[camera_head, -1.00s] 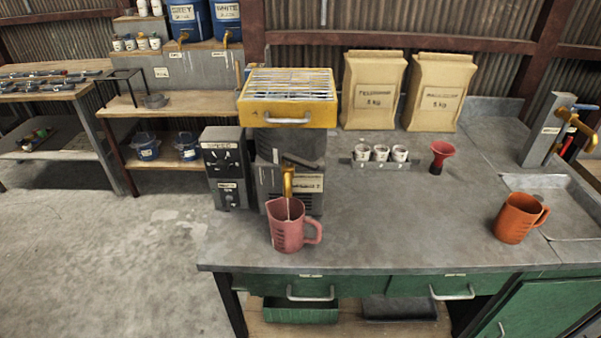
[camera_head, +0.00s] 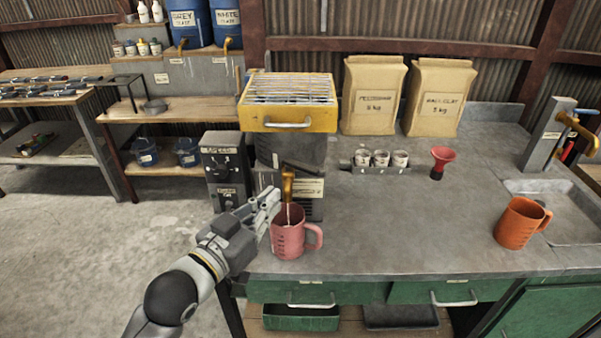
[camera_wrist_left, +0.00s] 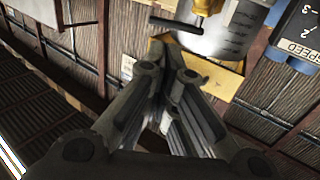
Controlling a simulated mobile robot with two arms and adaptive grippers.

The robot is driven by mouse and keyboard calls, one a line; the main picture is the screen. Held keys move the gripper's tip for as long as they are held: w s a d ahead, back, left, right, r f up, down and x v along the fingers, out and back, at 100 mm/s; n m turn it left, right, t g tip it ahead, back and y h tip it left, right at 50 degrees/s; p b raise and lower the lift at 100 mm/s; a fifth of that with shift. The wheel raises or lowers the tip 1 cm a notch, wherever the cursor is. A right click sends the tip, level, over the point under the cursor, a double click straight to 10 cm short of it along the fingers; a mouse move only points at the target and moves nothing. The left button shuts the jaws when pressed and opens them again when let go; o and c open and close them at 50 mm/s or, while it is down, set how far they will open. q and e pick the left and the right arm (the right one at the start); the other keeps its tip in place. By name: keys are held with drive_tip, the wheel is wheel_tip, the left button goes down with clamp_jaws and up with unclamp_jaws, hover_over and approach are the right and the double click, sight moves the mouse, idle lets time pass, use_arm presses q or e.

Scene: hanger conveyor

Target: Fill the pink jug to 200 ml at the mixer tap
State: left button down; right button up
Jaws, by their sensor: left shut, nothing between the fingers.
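The pink jug (camera_head: 288,241) stands upright on the bench under the brass spout (camera_head: 288,183) of the grey machine with the yellow top. A thin pale stream runs from the spout into the jug. The liquid level inside cannot be read. My left gripper (camera_head: 272,200) is shut and empty, just left of the spout and above the jug's left rim. In the left wrist view its closed fingers (camera_wrist_left: 165,85) point toward the machine, with the yellow spout (camera_wrist_left: 205,8) and a black lever bar (camera_wrist_left: 176,24) beyond. My right gripper is not in view.
A control box (camera_head: 226,170) stands left of the machine. An orange jug (camera_head: 521,223) stands near the sink (camera_head: 560,205) at the right. A red funnel (camera_head: 442,160), a rack of small cups (camera_head: 381,160) and two paper bags stand behind. The middle of the bench is clear.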

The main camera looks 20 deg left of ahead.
use_arm(q)
drive_tip(key=p, duration=0.3)
approach(300, 170)
drive_tip(key=w+d+r, duration=0.2)
drive_tip(key=w+d, duration=0.1)
drive_tip(key=w, duration=0.2)
drive_tip(key=shift+w+d+f, duration=0.2)
drive_tip(key=shift+w+d, duration=0.15)
drive_tip(key=shift+w, duration=0.4)
drive_tip(key=shift+a, duration=0.1)
